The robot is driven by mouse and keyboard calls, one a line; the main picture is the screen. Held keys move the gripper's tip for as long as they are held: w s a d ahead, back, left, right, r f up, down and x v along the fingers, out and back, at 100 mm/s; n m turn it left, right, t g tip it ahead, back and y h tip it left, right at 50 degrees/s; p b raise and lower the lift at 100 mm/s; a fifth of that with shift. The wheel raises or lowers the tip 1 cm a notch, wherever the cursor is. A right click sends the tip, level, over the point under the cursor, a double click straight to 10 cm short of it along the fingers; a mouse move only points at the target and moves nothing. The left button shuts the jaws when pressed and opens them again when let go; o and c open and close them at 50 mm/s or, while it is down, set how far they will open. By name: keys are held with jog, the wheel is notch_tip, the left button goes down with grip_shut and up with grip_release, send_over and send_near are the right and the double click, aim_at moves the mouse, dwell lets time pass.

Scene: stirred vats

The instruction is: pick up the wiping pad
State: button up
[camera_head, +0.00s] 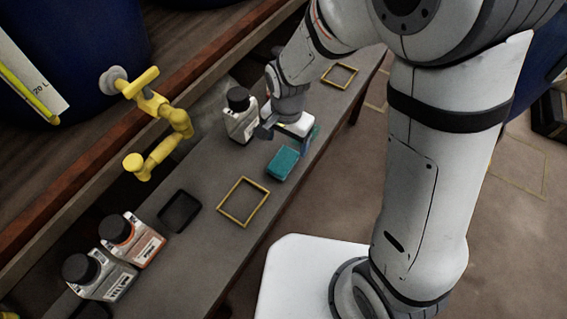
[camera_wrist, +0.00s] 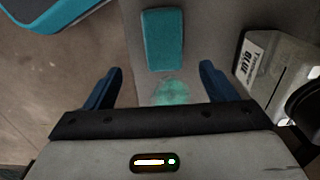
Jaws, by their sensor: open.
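The wiping pad is a teal block (camera_head: 283,163) lying flat on the grey bench. In the wrist view the pad (camera_wrist: 162,38) is at the top centre, beyond the fingertips and roughly in line with the gap between them. My gripper (camera_head: 285,140) is low over the bench, just behind the pad in the head view. In the wrist view my gripper (camera_wrist: 160,80) has its two dark blue fingers spread with nothing held. A pale teal smear (camera_wrist: 170,92) shows on the bench between the fingers.
A white bottle (camera_head: 240,122) with a black cap stands close left of my gripper; the bottle (camera_wrist: 270,65) also shows at right in the wrist view. Yellow frames (camera_head: 243,202), a dark tray (camera_head: 179,211), more bottles and a yellow valve (camera_head: 160,115) line the bench.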

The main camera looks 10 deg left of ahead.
aim_at(284, 159)
jog(key=f, duration=0.2)
jog(key=f+b, duration=0.1)
jog(key=shift+s+a+f, duration=0.1)
jog(key=shift+a+f, duration=0.1)
jog(key=shift+a, duration=0.05)
notch_tip(284, 159, down, 6)
jog(key=b, duration=0.2)
jog(key=shift+a+r+b, duration=0.15)
jog(key=shift+r+b, duration=0.05)
jog(key=shift+b, duration=0.2)
jog(key=shift+r, duration=0.1)
jog(key=shift+c, duration=0.5)
jog(key=c, duration=1)
jog(key=shift+o, duration=0.2)
notch_tip(284, 159, up, 10)
jog(key=p, duration=0.4)
